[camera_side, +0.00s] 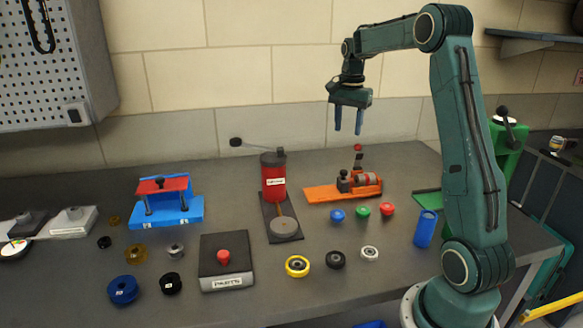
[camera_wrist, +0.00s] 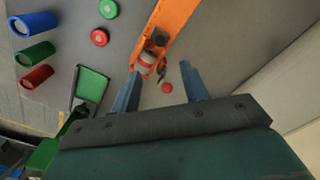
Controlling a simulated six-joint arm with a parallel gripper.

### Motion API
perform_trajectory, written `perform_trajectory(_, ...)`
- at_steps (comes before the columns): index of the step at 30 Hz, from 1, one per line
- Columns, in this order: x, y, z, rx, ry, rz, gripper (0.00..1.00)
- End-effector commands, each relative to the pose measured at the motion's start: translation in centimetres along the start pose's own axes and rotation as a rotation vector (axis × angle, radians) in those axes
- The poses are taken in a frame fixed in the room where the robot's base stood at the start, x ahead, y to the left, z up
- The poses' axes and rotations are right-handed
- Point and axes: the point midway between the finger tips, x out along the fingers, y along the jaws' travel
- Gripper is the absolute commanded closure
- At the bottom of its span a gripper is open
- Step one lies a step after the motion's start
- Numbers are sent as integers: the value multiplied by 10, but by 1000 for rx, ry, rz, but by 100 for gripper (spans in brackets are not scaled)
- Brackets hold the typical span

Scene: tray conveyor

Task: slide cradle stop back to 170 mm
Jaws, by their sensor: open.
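An orange base (camera_side: 318,192) lies on the bench at the back right, and it also shows in the wrist view (camera_wrist: 178,22). A dark block (camera_side: 343,184) sits on it beside a reddish cylindrical part (camera_side: 366,180). A short lever with a red knob (camera_side: 358,147) rises at the base's back; the red knob shows in the wrist view (camera_wrist: 167,88). I cannot tell for sure which part is the cradle stop, and no scale marks are readable. My gripper (camera_side: 348,130) points down above the base, apart from it. Its two fingers (camera_wrist: 160,70) are open and empty.
Blue (camera_side: 337,215), green (camera_side: 362,209) and red (camera_side: 387,209) caps lie in front of the base. A red cylinder press (camera_side: 273,180) stands to its left. A blue cylinder (camera_side: 426,229) stands near my arm. The wall is close behind.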

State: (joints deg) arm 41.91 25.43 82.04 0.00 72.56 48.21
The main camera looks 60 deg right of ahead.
Motion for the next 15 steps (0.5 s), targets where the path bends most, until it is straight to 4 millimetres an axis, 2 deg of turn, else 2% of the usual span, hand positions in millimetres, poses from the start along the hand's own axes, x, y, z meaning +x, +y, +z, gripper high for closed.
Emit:
perform_trajectory(8, 20, 0, 1, -2, -1, 1, 55)
perform_trajectory(15, 53, 0, 1, -2, -2, 2, 55)
